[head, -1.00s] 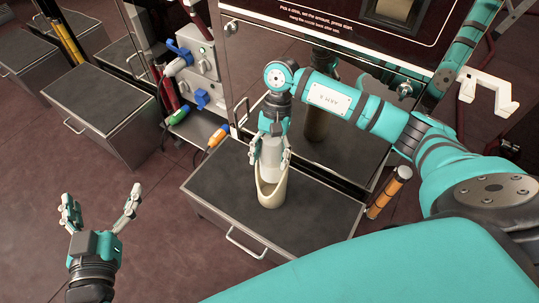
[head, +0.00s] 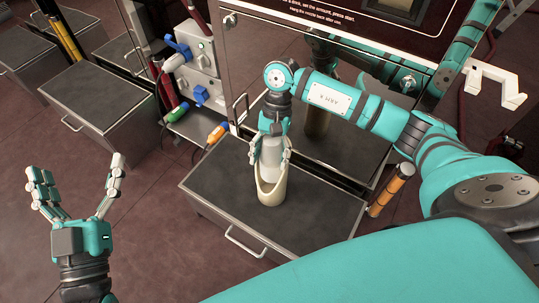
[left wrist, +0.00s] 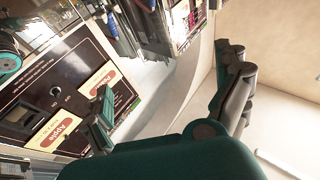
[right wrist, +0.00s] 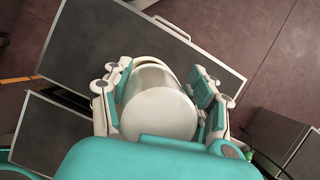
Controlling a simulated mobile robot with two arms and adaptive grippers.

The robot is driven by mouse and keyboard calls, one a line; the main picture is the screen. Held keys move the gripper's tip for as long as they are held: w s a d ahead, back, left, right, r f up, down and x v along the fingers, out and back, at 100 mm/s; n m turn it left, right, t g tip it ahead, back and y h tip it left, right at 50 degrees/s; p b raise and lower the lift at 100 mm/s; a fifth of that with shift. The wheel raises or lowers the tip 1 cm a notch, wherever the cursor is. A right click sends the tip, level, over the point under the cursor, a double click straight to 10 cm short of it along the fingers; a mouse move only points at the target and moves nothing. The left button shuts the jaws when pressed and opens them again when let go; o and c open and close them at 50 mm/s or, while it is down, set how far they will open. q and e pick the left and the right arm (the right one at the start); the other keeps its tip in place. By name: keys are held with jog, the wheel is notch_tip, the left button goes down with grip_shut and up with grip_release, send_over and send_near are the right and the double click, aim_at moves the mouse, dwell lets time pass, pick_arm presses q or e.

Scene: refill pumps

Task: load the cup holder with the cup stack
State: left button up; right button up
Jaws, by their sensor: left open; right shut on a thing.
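The cup stack (head: 269,159) is pale and upright between the fingers of my right gripper (head: 270,156), which is shut on it. The cream cup holder (head: 272,194) has a cut-out front and stands on a dark-topped drawer box. The stack's lower part is inside the holder's opening; whether it rests on the bottom is hidden. In the right wrist view the round white end of the stack (right wrist: 158,115) fills the grip, with the holder's rim (right wrist: 148,57) showing behind it. My left gripper (head: 78,174) is open and empty, over the floor at left.
The drawer box (head: 325,207) has free room around the holder. A dispenser panel (head: 340,25) rises behind it. A grey pump unit (head: 200,55) with coloured nozzles stands back left. An orange cylinder (head: 390,190) is right of the box.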

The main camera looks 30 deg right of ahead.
aim_at(270, 145)
pick_arm(q)
jog(key=shift+s+r+t+h+b, duration=0.2)
jog(key=shift+s+r+t, duration=0.25)
jog(key=shift+r+t, duration=0.3)
jog(key=shift+s+r+t+h+b, duration=0.2)
jog(key=shift+s+r+t, duration=0.3)
jog(key=shift+r, duration=0.4)
pick_arm(e)
jog(key=shift+f, duration=0.45)
pick_arm(q)
jog(key=shift+w, duration=0.1)
pick_arm(e)
jog(key=o, duration=1.3)
notch_tip(270, 145, up, 10)
jog(key=shift+s, duration=0.15)
